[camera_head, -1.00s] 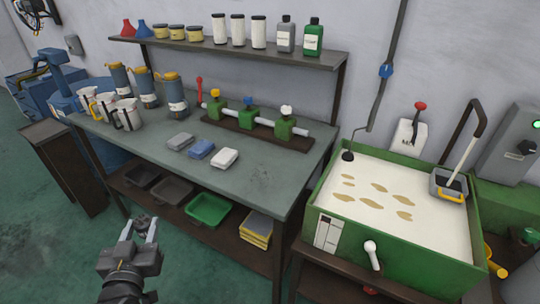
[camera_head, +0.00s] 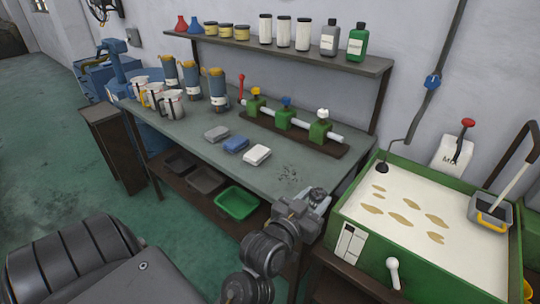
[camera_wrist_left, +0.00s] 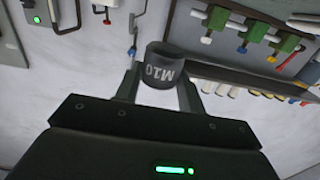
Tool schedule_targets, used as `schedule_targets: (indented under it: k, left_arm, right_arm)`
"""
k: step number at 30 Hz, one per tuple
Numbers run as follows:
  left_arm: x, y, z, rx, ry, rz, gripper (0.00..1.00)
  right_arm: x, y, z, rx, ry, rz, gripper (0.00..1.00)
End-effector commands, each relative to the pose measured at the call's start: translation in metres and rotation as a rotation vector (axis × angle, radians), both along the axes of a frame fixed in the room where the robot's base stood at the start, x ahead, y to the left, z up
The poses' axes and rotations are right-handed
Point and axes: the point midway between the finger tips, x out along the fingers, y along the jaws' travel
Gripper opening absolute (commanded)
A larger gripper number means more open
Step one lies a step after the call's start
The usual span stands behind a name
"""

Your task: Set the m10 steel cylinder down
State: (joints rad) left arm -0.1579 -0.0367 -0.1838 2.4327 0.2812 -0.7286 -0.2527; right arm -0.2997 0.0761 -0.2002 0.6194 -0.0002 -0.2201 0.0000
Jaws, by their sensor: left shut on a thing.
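The m10 steel cylinder (camera_wrist_left: 162,68) is a short dark grey piece with white "M10" lettering, held between the fingers in the left wrist view. In the head view it is a small dark shape (camera_head: 317,193) at the fingertips. My left gripper (camera_head: 312,202) is shut on it and overlaps the right front corner of the workbench (camera_head: 262,178). I cannot tell its exact height above the bench top. My right gripper is not in view.
Grey (camera_head: 216,133), blue (camera_head: 236,145) and white (camera_head: 256,155) blocks lie mid-bench. A valve rack (camera_head: 285,118) stands behind them. A green sand-filled tank (camera_head: 400,279) stands to the right. The bench top near its right end looks clear, with dark specks.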

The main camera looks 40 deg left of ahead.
Motion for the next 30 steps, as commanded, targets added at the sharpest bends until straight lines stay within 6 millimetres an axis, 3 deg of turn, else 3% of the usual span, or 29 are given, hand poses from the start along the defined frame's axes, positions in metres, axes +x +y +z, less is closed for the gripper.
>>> schedule_targets:
  k: [6,9,16,20,28,30]
  left_arm:
    - [0.034,0.061,0.02,0.001,-0.013,0.135,0.07]
    - [0.042,0.08,0.024,-0.005,-0.006,0.173,0.07]
    - [0.046,0.092,0.023,-0.004,-0.001,0.191,0.07]
    - [0.053,0.112,0.015,0.004,0.001,0.192,0.07]
    - [0.082,0.176,-0.015,-0.002,0.003,0.192,0.07]
    - [0.087,0.185,-0.033,-0.006,0.004,0.191,0.07]
  right_arm:
    - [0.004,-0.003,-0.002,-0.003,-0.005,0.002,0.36]
    - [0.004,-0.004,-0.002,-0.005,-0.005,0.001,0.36]
    - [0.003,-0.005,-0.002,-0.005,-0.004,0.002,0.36]
    - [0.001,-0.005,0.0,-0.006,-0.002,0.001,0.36]
    - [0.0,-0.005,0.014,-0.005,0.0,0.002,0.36]
    - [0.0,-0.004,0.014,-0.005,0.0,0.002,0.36]
